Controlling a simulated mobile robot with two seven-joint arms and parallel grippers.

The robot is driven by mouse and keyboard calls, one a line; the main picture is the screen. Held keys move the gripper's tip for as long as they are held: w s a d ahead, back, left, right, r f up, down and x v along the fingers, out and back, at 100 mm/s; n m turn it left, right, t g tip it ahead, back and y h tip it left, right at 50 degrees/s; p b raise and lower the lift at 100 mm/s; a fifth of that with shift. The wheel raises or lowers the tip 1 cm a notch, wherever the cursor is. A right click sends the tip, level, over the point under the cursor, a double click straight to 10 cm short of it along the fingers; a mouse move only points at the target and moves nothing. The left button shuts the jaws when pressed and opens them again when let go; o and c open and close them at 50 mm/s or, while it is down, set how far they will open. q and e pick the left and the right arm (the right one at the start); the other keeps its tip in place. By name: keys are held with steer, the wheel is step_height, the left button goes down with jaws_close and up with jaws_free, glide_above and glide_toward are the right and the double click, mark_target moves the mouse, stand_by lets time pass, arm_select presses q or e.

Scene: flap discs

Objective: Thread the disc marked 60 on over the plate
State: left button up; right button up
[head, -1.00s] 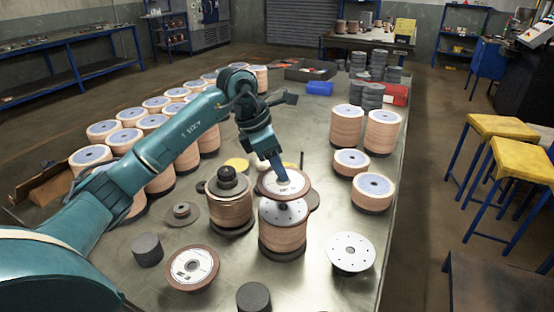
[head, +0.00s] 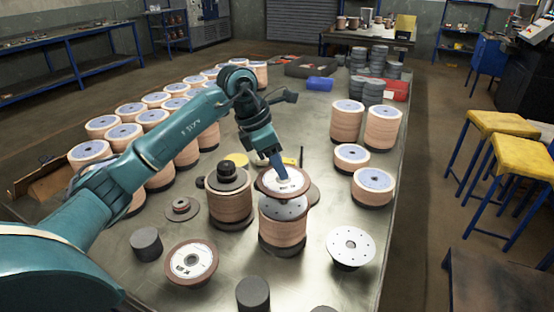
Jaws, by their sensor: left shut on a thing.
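My left gripper (head: 277,163) is shut on a flap disc (head: 271,187) with a white label and brown rim. The gripper covers part of the label, and the number is too small to read. Another labelled disc (head: 190,260) lies on the table at the front. My right gripper is not in view.
A stack with a dark cap (head: 227,177) stands just left of the held disc. Dark cylinders (head: 146,243) stand at the front. Rows of disc stacks (head: 165,123) fill the left side, with more stacks (head: 382,128) at the right. The table is bare between the front pieces.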

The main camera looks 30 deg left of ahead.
arm_select(q)
steer(key=shift+f+b, duration=0.4)
steer(key=shift+f, duration=0.15)
steer(key=o, duration=1.1)
steer(key=b+v, duration=0.1)
steer(key=v, duration=1.2)
steer(key=shift+d+r, duration=0.1)
steer(key=shift+r, duration=0.05)
